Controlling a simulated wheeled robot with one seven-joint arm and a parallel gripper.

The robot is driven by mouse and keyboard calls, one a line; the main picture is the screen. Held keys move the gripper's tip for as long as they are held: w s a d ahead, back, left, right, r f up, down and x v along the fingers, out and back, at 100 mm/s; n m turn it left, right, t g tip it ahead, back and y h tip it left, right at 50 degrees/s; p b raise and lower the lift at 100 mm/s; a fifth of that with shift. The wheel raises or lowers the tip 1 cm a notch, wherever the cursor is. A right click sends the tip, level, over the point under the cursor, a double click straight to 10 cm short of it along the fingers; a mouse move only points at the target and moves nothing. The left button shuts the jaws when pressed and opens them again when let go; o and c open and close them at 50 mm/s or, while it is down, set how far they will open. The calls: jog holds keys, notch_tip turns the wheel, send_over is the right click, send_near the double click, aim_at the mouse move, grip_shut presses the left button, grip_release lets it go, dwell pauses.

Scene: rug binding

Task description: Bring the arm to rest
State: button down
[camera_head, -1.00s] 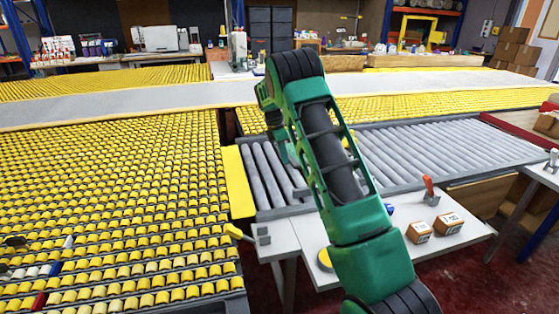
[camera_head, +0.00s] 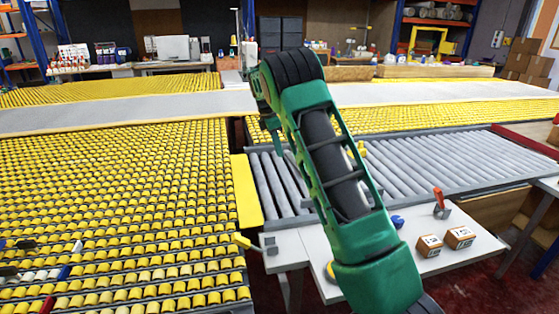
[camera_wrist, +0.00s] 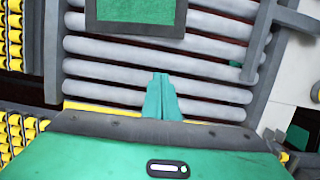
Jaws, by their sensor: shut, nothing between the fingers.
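My green arm rises from the lower right of the head view and bends over the front end of the grey roller conveyor. The gripper is mostly hidden behind the arm there. In the wrist view my gripper (camera_wrist: 160,85) shows as two teal fingers. They are shut against each other with nothing between them. They point over the grey rollers (camera_wrist: 155,50), and I cannot tell how high above them they are.
A yellow roller table (camera_head: 120,190) fills the left. The grey roller conveyor (camera_head: 430,165) runs right. A white side table (camera_head: 465,220) holds two small cartons (camera_head: 459,237) and a red-handled clamp (camera_head: 440,203). Cardboard boxes (camera_head: 530,60) are stacked at the far right.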

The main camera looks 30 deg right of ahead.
jog(key=s+r+m+y, duration=0.1)
jog(key=s+r+m, duration=0.45)
jog(key=s, duration=0.75)
jog(key=s+r+m+y, duration=0.1)
jog(key=s+r+m, duration=0.45)
jog(key=s, duration=0.65)
jog(key=s+a+f+m, duration=0.2)
jog(key=s+m, duration=0.1)
jog(key=s, duration=0.6)
jog(key=s+a+f+m, duration=0.2)
jog(key=s+a+m, duration=0.1)
jog(key=s, duration=0.7)
jog(key=s+a+f+m+y, duration=0.1)
jog(key=s+m, duration=0.3)
jog(key=s, duration=0.6)
jog(key=shift+a+f+m+t, duration=0.3)
jog(key=shift+a+f, duration=0.35)
jog(key=shift+f, duration=0.1)
jog(key=shift+w+f, duration=0.25)
jog(key=shift+w, duration=0.4)
